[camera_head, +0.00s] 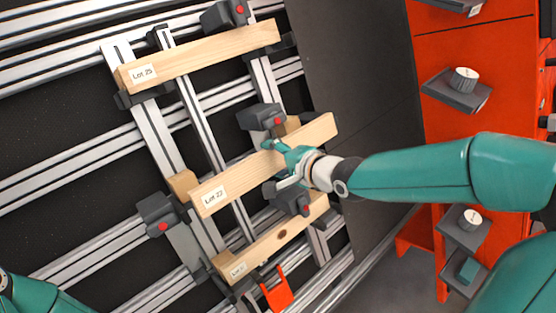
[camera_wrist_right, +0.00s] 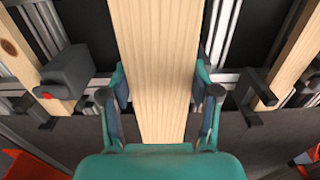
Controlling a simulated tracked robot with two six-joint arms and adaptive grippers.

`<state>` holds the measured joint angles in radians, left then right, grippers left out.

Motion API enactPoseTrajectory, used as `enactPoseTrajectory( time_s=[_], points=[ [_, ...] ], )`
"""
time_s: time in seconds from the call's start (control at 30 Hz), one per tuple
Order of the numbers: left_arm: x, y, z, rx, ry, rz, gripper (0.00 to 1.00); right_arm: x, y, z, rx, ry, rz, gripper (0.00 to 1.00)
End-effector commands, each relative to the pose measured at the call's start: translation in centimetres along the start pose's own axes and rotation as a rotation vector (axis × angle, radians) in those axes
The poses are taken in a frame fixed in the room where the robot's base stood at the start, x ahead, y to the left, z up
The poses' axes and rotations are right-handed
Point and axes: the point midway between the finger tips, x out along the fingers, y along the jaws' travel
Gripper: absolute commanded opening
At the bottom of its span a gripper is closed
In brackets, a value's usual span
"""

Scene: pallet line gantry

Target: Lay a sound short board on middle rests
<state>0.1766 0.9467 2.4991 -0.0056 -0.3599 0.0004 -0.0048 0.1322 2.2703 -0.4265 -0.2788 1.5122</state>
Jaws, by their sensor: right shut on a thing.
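A pale board labelled Lot 27 (camera_head: 240,178) lies slantwise across the middle of the gantry frame, between two other boards. My right gripper (camera_head: 285,155) is shut on it towards its right end. In the right wrist view the board (camera_wrist_right: 153,70) runs between both fingers of the gripper (camera_wrist_right: 160,105). Small wooden blocks (camera_head: 183,185) show at the middle rows near both its ends. I cannot tell whether the board touches its rests. Only part of my left arm shows at bottom left; its gripper is out of view.
A board labelled Lot 25 (camera_head: 205,55) lies on the upper rests. A lower board (camera_head: 270,243) has a dark knot. Dark clamps with red dots (camera_head: 157,213) stand beside the rails. An orange cabinet (camera_head: 480,60) with small shelves stands right. An orange piece (camera_head: 277,290) sits below.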

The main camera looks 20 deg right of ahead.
Motion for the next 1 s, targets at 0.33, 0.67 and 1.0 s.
enactPoseTrajectory(
  time_s=[0.33, 0.67, 1.0],
  points=[
    [1.6, -0.6, 0.0, 0.000, 0.000, 0.000, 0.40, 3.1, 0.1, 0.2, -0.003, -0.003, -0.003, 0.17],
    [2.8, -1.0, 0.0, 0.000, 0.001, 0.000, 0.40, 5.7, 0.2, 0.2, -0.002, -0.004, -0.002, 0.17],
    [3.9, -1.4, -0.1, 0.000, 0.001, 0.000, 0.40, 8.5, 0.1, 0.3, -0.003, -0.005, -0.003, 0.17]
  ],
)
